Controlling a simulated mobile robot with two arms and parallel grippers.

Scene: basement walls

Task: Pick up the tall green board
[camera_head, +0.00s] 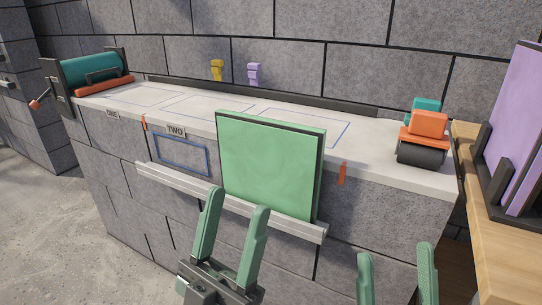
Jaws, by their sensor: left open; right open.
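The tall green board (265,165) stands upright on a grey ledge on the front of the block counter. It rises above the countertop edge and has a dark edge on its right side. My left gripper (236,202) is open and empty in front of the board's lower left part; whether it touches the board I cannot tell. My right gripper (396,252) is open and empty, low at the right, apart from the board. Only its fingers show.
The ledge (160,180) runs along the counter (385,140). A teal roller machine (90,70) stands at the left end. An orange and black roller (425,140) sits at the right end. A purple board (515,125) stands on a wooden table (485,205). Yellow (217,70) and purple (254,74) pieces are at the back.

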